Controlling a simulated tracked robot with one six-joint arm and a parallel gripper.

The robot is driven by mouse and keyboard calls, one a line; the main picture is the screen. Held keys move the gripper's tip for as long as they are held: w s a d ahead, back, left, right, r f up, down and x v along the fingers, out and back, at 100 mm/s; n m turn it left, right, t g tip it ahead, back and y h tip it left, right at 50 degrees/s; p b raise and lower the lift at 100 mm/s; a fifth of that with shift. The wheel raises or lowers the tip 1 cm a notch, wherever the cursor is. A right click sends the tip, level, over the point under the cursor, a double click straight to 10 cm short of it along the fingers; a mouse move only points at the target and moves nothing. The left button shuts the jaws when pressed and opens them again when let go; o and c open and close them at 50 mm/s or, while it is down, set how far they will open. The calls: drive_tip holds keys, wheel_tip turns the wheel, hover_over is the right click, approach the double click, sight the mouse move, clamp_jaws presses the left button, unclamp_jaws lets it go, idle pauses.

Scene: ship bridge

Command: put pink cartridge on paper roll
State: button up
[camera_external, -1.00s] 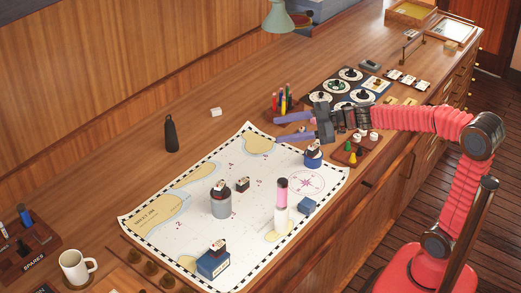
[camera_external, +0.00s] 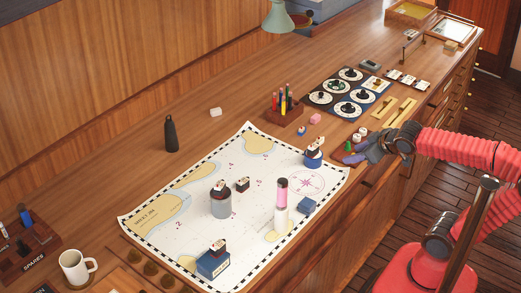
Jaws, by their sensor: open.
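The pink cartridge (camera_external: 282,191), a short pink cylinder with a dark top, stands upright on the white paper roll (camera_external: 281,217). The paper roll stands upright on the chart, near its right front edge. The gripper hides part of that tray.
On the chart (camera_external: 165,241) stand a grey cylinder (camera_external: 221,204), a blue ink box (camera_external: 212,264), a blue round holder (camera_external: 313,159) and a small blue box (camera_external: 310,205). A dark bottle (camera_external: 171,135) stands behind. The counter behind the chart is mostly clear.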

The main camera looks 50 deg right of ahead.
drive_tip(key=s+a+f+g+y, duration=0.2)
drive_tip(key=s+a+f, duration=0.3)
drive_tip(key=s, duration=0.5)
drive_tip(key=shift+f+g, duration=0.4)
drive_tip(key=shift+g, duration=0.4)
